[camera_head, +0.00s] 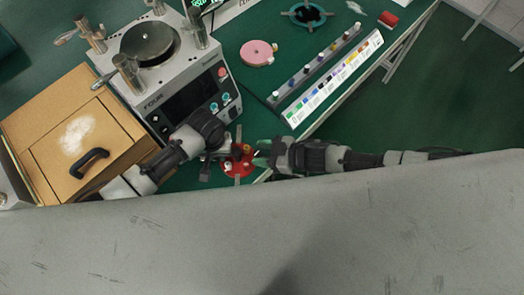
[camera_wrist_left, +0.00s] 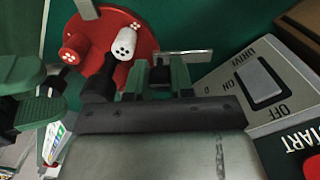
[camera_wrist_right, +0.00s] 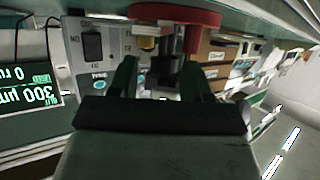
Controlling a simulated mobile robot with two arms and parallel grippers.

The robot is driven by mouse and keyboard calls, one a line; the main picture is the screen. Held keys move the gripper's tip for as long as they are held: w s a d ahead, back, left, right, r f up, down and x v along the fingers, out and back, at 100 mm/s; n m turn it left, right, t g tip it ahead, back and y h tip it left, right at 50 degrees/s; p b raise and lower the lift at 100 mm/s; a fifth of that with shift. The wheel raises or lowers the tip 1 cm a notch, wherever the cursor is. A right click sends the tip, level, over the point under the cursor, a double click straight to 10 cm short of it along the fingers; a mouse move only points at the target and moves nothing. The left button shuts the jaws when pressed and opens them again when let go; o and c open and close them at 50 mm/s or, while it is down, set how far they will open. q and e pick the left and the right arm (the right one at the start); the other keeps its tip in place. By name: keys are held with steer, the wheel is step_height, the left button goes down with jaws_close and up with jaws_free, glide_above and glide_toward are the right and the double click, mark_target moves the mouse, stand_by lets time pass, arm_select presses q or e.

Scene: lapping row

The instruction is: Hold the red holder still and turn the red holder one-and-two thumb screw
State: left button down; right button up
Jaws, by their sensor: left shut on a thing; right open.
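The red holder (camera_head: 236,169) is a round red disc with metal arms, low in the middle of the head view. In the left wrist view the red holder (camera_wrist_left: 118,28) carries a white post (camera_wrist_left: 124,44) and a red post (camera_wrist_left: 74,47), both with dotted ends. My left gripper (camera_head: 228,152) is shut at the disc's edge, by a metal bar (camera_wrist_left: 190,52); the exact contact is hidden. My right gripper (camera_head: 262,155) is open just right of the holder. In the right wrist view the holder (camera_wrist_right: 175,14) is ahead, above its fingers (camera_wrist_right: 162,70). I cannot single out the one-and-two thumb screw.
A lapping machine (camera_head: 182,85) stands upper left, beside a wooden box (camera_head: 112,125) with a black handle. A pink disc (camera_head: 257,53), a rack of small bottles (camera_head: 318,66) and a teal holder (camera_head: 304,14) lie farther up the green table. A grey surface (camera_head: 250,235) fills the lower part.

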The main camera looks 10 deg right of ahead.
jaws_close()
stand_by(0.3)
steer(key=shift+w+a+n+g, duration=0.1)
steer(key=shift+n+g, duration=0.2)
steer(key=n+g, duration=0.1)
steer(key=n+g+y, duration=0.1)
steer(key=g, duration=0.1)
steer(key=shift+w+n, duration=0.25)
steer(key=shift+n, duration=0.05)
steer(key=shift+w+n+g, duration=0.1)
steer(key=shift+n+g, duration=1.2)
steer(key=shift+g, duration=0.2)
